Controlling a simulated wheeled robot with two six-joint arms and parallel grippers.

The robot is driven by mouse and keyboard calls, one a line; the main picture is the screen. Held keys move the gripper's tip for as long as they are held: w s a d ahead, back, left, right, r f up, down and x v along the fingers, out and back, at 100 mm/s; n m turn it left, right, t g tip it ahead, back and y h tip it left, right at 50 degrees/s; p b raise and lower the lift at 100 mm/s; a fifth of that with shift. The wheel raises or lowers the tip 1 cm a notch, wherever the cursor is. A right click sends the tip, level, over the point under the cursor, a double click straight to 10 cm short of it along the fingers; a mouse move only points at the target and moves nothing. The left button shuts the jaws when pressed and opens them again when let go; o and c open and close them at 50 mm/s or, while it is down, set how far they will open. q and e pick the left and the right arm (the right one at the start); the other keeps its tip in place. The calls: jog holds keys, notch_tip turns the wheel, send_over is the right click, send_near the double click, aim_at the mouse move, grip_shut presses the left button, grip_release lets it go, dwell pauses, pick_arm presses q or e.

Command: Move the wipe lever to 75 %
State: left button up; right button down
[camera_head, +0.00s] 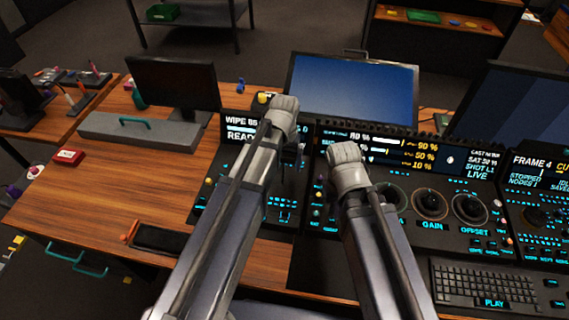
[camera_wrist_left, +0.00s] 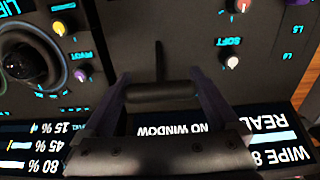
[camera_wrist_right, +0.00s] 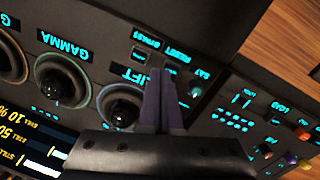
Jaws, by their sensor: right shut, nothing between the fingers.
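The wipe lever's dark crossbar handle (camera_wrist_left: 162,93) stands over a narrow slot in the left part of the panel. My left gripper (camera_wrist_left: 160,98) has one finger at each end of this crossbar, and both ends appear to meet the fingers. In the head view my left gripper (camera_head: 290,148) hides most of the lever. The wipe display (camera_head: 238,127) reads WIPE with a number in the eighties, above READY. My right gripper (camera_wrist_right: 160,95) is shut and empty above the panel by the LIFT trackball (camera_wrist_right: 121,106). In the head view its fingers are hidden behind its wrist (camera_head: 347,165).
The SOFT knob (camera_wrist_left: 232,60) and PIVOT knob (camera_wrist_left: 80,75) flank the lever slot. The GAIN trackball (camera_head: 430,203) and a keyboard (camera_head: 485,285) lie to the right. Monitors (camera_head: 350,85) stand behind. Bare wooden desk (camera_head: 150,185) lies to the left.

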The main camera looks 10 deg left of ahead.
aim_at(284, 168)
pick_arm(q)
grip_shut()
jog(key=shift+s+t, duration=0.3)
jog(key=shift+t, duration=0.1)
pick_arm(e)
jog(key=shift+s, duration=0.25)
pick_arm(q)
jog(key=shift+s+r, duration=0.15)
pick_arm(e)
jog(key=shift+s+r, duration=0.1)
jog(key=shift+s, duration=0.25)
pick_arm(q)
jog(key=shift+o, duration=0.7)
grip_release()
jog(key=shift+r, duration=0.1)
pick_arm(e)
jog(key=shift+r, duration=0.1)
pick_arm(q)
jog(key=r+p, duration=0.7)
jog(key=p, duration=0.1)
jog(key=shift+s+r, duration=0.3)
jog(key=shift+s, duration=0.05)
pick_arm(e)
notch_tip(284, 168, up, 8)
jog(key=shift+f, duration=0.2)
